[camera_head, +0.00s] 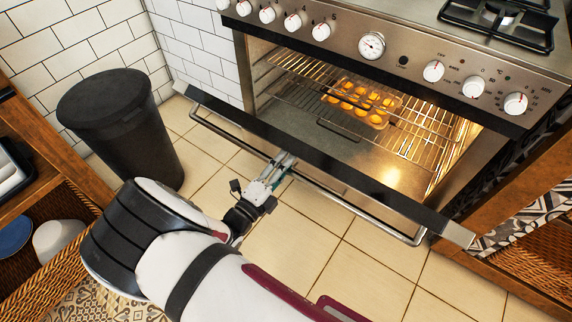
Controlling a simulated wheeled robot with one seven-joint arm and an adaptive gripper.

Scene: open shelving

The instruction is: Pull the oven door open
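The oven (372,45) has its front facing me, and its lit inside shows. The oven door (335,150) is tilted down and well open, seen from above along its top edge. A metal bar handle (345,200) runs along the door's outer side. My gripper (284,162) is at the handle, left of its middle, with its fingertips overlapping the handle and reaching the door's edge. The fingers look close together, but their grip around the bar is too small to make out. The door's outer face is mostly hidden.
Inside the oven, a tray of round yellow food (362,102) sits on a wire rack (425,125). A black bin (125,130) stands at the left. Wooden shelving with baskets (60,245) is at the lower left. Tiled floor (330,240) in front of the door is clear.

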